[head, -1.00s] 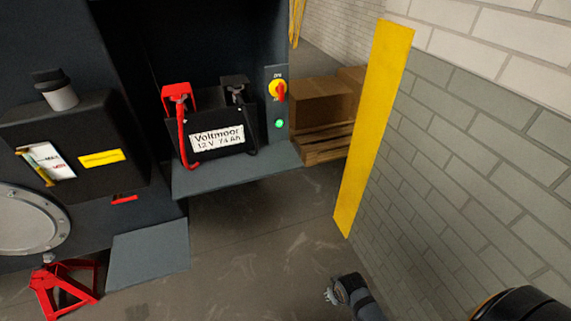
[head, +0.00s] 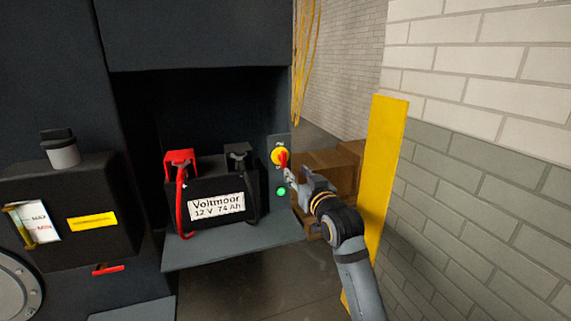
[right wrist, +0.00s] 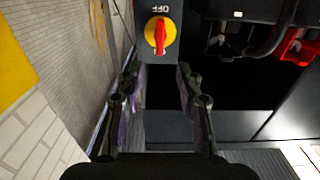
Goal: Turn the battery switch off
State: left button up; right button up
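The battery switch (head: 281,157) is a red handle on a yellow disc, set on a grey panel right of the battery. It also shows in the right wrist view (right wrist: 159,34), beside the lettering "OFF", with its handle lying along the panel's length. My right gripper (head: 290,176) is just in front of the panel, slightly below and right of the switch. In the right wrist view the gripper (right wrist: 158,75) has its two fingers apart with nothing between them, and the switch lies beyond the fingertips. A green light (head: 281,191) glows below the switch. My left gripper is not in view.
The black battery (head: 217,208) with red and black terminals stands on a grey shelf (head: 235,252) left of the panel. Cardboard boxes (head: 330,170) and a yellow post (head: 385,150) are to the right, beside a brick wall (head: 460,180).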

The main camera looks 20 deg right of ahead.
aim_at(285, 159)
jog(key=w, duration=1)
jog(key=shift+w+a+f, duration=0.1)
jog(key=shift+w+a, duration=0.1)
jog(key=shift+w, duration=0.05)
jog(key=shift+s, duration=0.1)
grip_shut()
